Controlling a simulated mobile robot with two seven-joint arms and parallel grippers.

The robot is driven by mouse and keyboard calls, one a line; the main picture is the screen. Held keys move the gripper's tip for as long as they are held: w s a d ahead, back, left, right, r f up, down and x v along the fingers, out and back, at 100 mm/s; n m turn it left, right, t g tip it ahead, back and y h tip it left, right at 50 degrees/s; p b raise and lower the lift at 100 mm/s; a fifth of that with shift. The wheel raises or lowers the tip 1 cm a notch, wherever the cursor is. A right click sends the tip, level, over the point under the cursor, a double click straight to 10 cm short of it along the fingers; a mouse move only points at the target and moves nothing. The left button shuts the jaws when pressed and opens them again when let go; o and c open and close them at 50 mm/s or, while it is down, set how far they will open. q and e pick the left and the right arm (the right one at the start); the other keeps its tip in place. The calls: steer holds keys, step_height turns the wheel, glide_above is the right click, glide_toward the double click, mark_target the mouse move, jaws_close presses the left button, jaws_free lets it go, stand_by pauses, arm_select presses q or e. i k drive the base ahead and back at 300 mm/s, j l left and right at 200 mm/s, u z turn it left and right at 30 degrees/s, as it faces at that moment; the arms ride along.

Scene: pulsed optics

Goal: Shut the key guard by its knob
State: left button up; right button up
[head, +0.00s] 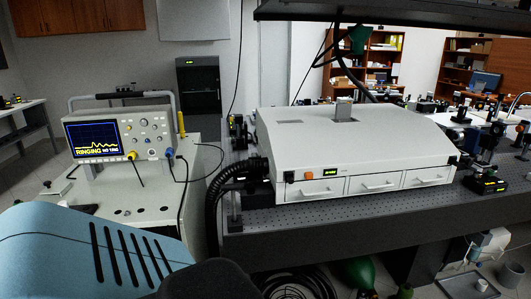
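The white laser-like housing (350,140) stands on the optical table, with a front strip of drawers and a small lit display (331,172). Neither of my grippers is in view.
The black perforated table (400,208) has a bare strip before the housing. A black corrugated hose (214,195) hangs at its left corner. An oscilloscope (120,137) stands on a cart at left. A dark shelf (400,12) overhangs the table. Small optics line the right side.

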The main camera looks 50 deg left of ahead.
mark_target(254, 155)
steer(key=u, duration=0.75)
